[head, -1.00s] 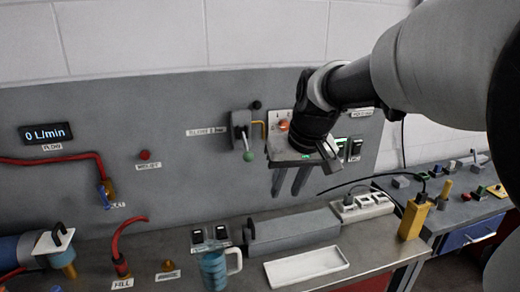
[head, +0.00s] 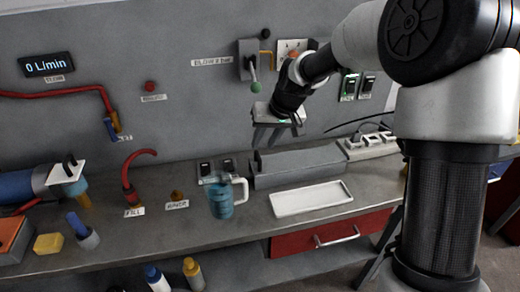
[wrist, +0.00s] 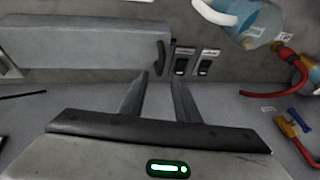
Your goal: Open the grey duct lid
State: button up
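A long grey duct with a closed lid (head: 297,165) lies on the bench against the back wall. In the wrist view the duct (wrist: 80,42) fills the upper left, and a small dark handle (wrist: 161,58) shows at its right end. My gripper (head: 264,147) hangs over the duct's left end in the head view, fingers pointing down. In the wrist view my gripper (wrist: 159,78) has its two fingers apart with nothing between them, and the tips appear close to the handle end. I cannot tell how far above the lid they are.
Two black switches (head: 216,171) and a blue mug (head: 221,198) stand just left of the duct. A white tray (head: 312,198) lies in front of it. A power strip (head: 370,146) is to its right. A lever valve (head: 254,70) is on the wall above.

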aim_at(258, 153)
jog(key=x, duration=0.5)
grip_shut()
jog(key=shift+r, duration=0.1)
